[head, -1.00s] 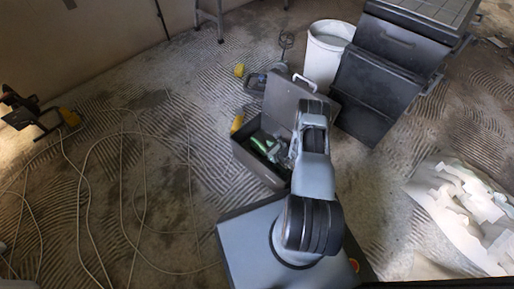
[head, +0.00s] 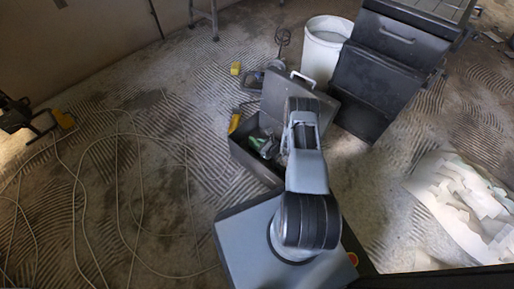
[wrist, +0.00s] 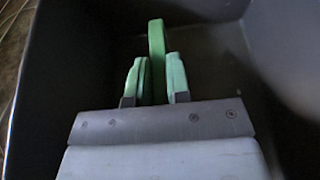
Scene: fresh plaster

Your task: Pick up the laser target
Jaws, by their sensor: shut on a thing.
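The laser target is a green, flat, upright piece (wrist: 157,58) in the wrist view. My gripper (wrist: 155,85) is shut on it, with a green-faced finger on either side. Both are inside the open grey toolbox (wrist: 60,70), whose dark walls surround them. In the head view the toolbox (head: 252,172) stands on the floor just beyond my base, and my gripper (head: 269,146) reaches down into it. A bit of green shows there beside the gripper. My arm hides the right part of the box, and the target's lower part is hidden by the fingers.
The toolbox's raised lid (head: 283,98) stands behind the gripper. A white bucket (head: 324,52) and dark stacked cases (head: 375,75) stand behind and to the right. A yellow object (head: 235,68) lies behind the box. A loose cable (head: 133,190) loops over the left floor. Papers (head: 465,205) lie right.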

